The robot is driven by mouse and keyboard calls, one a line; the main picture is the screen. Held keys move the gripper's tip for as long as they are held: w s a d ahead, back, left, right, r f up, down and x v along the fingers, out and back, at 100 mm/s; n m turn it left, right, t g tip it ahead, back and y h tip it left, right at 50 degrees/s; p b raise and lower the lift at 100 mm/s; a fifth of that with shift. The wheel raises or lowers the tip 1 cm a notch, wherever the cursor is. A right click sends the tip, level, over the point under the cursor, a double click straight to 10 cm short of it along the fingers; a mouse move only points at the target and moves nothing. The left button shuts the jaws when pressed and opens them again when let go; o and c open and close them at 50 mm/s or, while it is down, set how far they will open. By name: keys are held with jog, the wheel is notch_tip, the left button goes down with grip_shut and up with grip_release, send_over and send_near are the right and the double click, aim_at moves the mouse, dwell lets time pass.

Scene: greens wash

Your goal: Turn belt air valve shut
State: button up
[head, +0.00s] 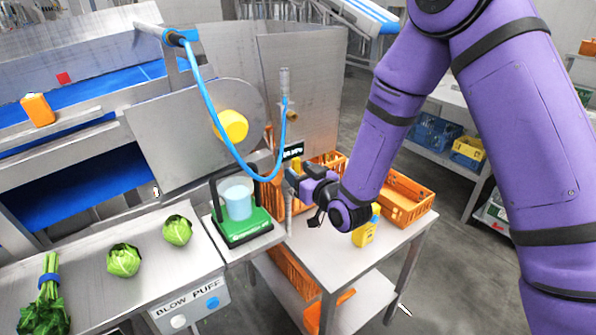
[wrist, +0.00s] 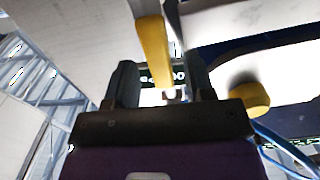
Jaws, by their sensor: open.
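A yellow lever handle (wrist: 153,48), which I take for the belt air valve's, shows large in the wrist view. It runs from the top edge down toward the gap between my fingers. My gripper (wrist: 161,82) is open, with one dark finger on each side of the handle's lower end; I cannot tell whether either touches it. In the head view my gripper (head: 292,177) is beside the upright post behind the steel table, and a small bit of yellow (head: 295,164) shows at its tip. The valve body is mostly hidden there.
A blue hose (head: 221,132) loops close to my gripper. A yellow knob (head: 232,125) sits on the steel plate. A green scale (head: 243,228) holds a pale blue container (head: 237,198). A yellow bottle (head: 365,232) and an orange crate (head: 405,200) stand near my wrist.

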jog(key=shift+w+a, duration=0.3)
jog(key=shift+w, duration=0.15)
grip_shut()
jog(key=w+d+f+m, duration=0.4)
jog(key=d+f+m, duration=0.3)
jog(key=m, duration=1.1)
jog(key=shift+w+f, duration=0.4)
jog(key=shift+f, duration=0.4)
